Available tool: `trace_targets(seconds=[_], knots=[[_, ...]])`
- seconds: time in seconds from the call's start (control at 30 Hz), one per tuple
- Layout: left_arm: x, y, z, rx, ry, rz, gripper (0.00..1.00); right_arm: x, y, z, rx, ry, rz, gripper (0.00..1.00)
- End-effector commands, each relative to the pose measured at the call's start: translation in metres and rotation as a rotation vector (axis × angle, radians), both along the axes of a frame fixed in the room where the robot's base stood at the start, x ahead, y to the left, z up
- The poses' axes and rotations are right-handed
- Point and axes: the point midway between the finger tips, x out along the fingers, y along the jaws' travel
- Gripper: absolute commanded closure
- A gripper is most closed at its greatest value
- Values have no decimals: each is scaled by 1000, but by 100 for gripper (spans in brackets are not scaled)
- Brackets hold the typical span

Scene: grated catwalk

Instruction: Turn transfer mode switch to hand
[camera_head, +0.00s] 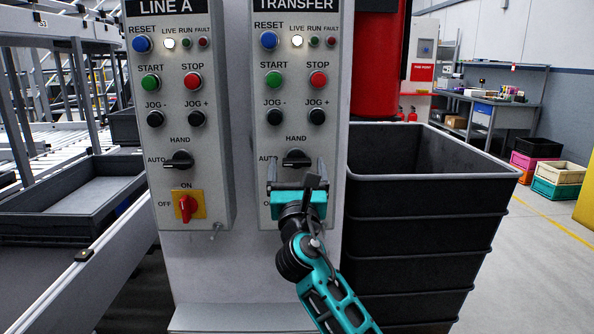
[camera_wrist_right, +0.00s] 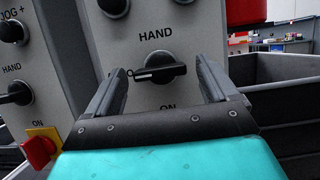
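The transfer panel (camera_head: 335,110) is the right of two grey control boxes. Its black mode switch (camera_head: 297,158) sits below the HAND label, with AUTO printed at its left. The knob's bar lies about level, its pointer end toward AUTO. It also shows in the right wrist view (camera_wrist_right: 160,69), between and beyond the fingers. My right gripper (camera_head: 296,178) is open just below and in front of the switch; its fingers (camera_wrist_right: 163,88) stand apart on either side, with no visible contact. The gripper covers the lower part of the panel. My left gripper is not in view.
The LINE A panel (camera_head: 222,120) at left has a similar mode switch (camera_head: 179,160) and a red knob on a yellow plate (camera_head: 189,205). Stacked black crates (camera_head: 425,225) stand close at the right. A conveyor with a grey tray (camera_head: 75,205) is at left.

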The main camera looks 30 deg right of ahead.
Motion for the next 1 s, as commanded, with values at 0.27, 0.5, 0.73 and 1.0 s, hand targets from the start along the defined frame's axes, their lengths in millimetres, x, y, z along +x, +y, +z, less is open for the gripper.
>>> trace_targets(seconds=[0.27,0.5,0.73,1.0], knots=[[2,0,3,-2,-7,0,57,0,0,0,0,0,0,41],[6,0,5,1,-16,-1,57,0,0,0,0,0,0,64],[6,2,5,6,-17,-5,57,0,0,-1,7,-4,0,69],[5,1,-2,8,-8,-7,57,0,2,-1,93,-57,1,69]])
